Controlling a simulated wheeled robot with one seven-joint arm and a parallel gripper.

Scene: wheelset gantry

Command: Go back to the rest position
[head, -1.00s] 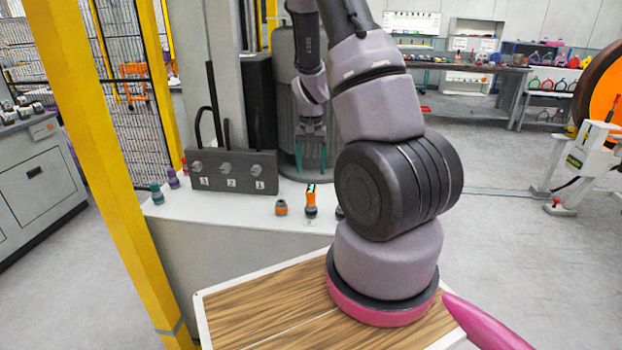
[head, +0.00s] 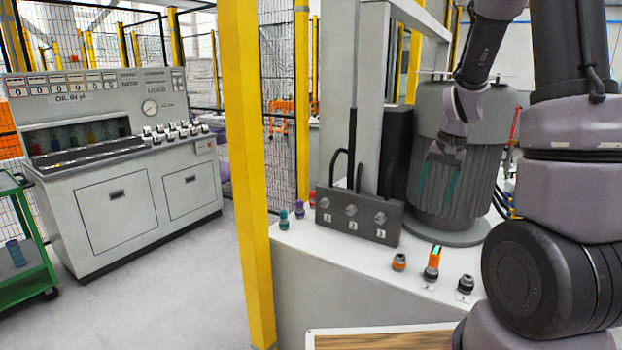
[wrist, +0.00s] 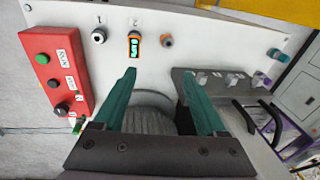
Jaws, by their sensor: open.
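My gripper (head: 438,182) is open and empty, with two teal fingers pointing down in the head view. It hangs in front of the large grey ribbed cylinder (head: 482,122), above the white bench top. In the wrist view the open fingers of my gripper (wrist: 160,98) are spread apart with nothing between them. An orange device with a lit green display (head: 433,262) stands on the bench below; it also shows in the wrist view (wrist: 134,46). My arm takes up the right side of the head view.
A grey block with knobs and levers (head: 358,216) stands on the bench. Small fittings (head: 399,262) (head: 466,284) stand near its front edge. A red button box (wrist: 57,77) shows in the wrist view. A yellow post (head: 246,150) and control cabinet (head: 118,170) stand left, with clear floor between.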

